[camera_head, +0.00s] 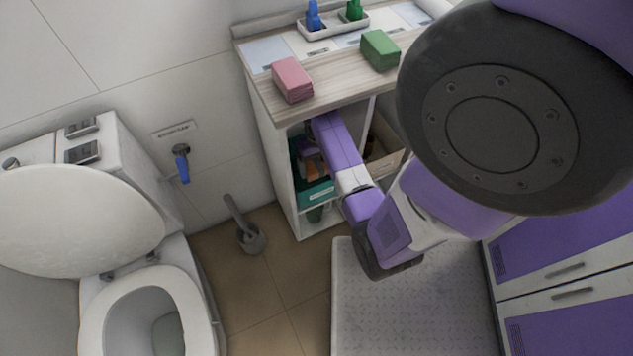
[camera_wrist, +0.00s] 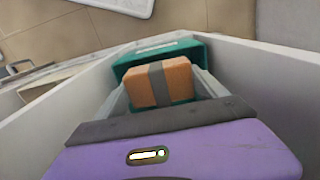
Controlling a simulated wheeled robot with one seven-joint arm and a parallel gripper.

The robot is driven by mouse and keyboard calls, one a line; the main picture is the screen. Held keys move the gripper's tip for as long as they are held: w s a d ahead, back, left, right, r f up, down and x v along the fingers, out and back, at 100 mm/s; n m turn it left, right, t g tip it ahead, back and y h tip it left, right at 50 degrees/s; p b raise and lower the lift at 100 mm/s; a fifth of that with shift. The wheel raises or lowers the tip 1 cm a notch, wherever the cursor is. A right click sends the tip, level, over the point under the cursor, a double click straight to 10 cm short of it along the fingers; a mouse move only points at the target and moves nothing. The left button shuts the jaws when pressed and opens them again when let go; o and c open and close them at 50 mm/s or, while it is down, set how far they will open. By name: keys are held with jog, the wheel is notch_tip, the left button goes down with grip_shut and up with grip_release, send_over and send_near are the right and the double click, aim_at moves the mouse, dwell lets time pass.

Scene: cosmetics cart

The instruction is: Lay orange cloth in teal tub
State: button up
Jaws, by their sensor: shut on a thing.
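The orange cloth (camera_wrist: 178,80) is a folded block with a grey band across it, seen large in the wrist view. In the head view only a little orange (camera_head: 316,168) shows. My gripper (camera_wrist: 160,88) is shut on the cloth, with a pale finger on each side. The teal tub (camera_wrist: 190,50) shows behind and around the cloth in the wrist view. In the head view the tub (camera_head: 317,193) stands in the cart's left shelf compartment, with my gripper reaching in over it. The cloth is over or inside the tub; I cannot tell whether it touches the bottom.
White side walls (camera_wrist: 270,85) of the compartment stand close on both sides. A pink cloth (camera_head: 292,80) and a green cloth (camera_head: 380,50) lie on the cart top (camera_head: 335,75). A beige bin (camera_head: 385,165) is in the right compartment. A toilet brush (camera_head: 248,235) stands on the floor.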

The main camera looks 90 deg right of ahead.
aim_at(316, 169)
jog(key=f+b, duration=0.1)
jog(key=f, duration=0.2)
jog(key=f+b, duration=0.1)
jog(key=f, duration=0.3)
jog(key=f+b, duration=0.1)
jog(key=f, duration=0.2)
jog(key=shift+w+d+f, duration=0.15)
jog(key=shift+d+f, duration=0.15)
jog(key=shift+f, duration=0.05)
jog(key=shift+w+d+f, duration=0.1)
jog(key=shift+d+f, duration=0.05)
jog(key=shift+f, duration=0.25)
jog(key=shift+f+b, duration=0.35)
jog(key=shift+f, duration=0.25)
jog(key=o, duration=1.3)
jog(key=shift+c, duration=0.2)
jog(key=shift+r+p, duration=1.4)
jog(key=shift+r, duration=3)
jog(key=shift+d, duration=0.1)
